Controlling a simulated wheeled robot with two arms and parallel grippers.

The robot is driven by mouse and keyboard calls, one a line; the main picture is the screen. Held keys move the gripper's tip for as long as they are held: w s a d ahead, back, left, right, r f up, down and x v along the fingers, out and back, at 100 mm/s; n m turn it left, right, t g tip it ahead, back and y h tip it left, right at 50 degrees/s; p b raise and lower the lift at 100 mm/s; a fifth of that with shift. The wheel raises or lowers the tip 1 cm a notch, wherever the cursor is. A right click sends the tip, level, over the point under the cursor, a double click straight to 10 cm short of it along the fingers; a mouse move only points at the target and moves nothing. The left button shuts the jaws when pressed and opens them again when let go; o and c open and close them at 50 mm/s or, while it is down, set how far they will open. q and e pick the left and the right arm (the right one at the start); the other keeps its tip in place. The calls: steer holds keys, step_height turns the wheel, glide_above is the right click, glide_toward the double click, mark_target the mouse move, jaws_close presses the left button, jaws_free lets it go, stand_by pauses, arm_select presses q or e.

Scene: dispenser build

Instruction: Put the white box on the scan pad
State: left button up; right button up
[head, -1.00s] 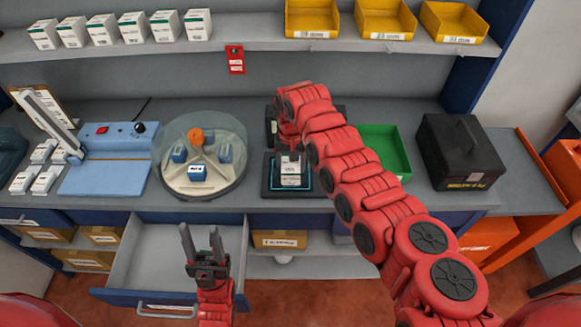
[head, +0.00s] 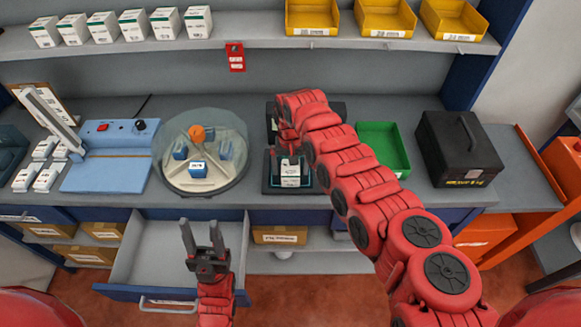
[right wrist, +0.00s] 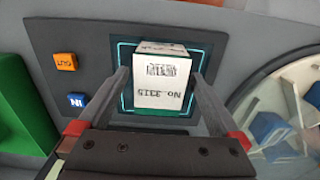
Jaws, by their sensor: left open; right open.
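The white box (head: 290,172) stands on the dark scan pad (head: 272,186), inside its lit cyan outline. In the right wrist view, the white box (right wrist: 161,85) shows printed text facing the camera, and the scan pad (right wrist: 95,30) spreads around it. My right gripper (head: 289,160) is open at the box, with one finger on each side of it. In the wrist view there seems to be a small gap at each finger. My left gripper (head: 201,226) is open and empty above the open drawer.
A round dispenser (head: 205,185) with blue boxes stands left of the pad. A green bin (head: 385,145) and a black case (head: 458,150) stand to the right. The open drawer (head: 165,255) juts out in front. White boxes and yellow bins (head: 385,18) line the shelf.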

steer(key=shift+r, duration=0.2)
steer(key=shift+w+r, duration=0.1)
steer(key=shift+r, duration=0.25)
step_height(320, 180, up, 11)
steer(key=b, duration=0.4)
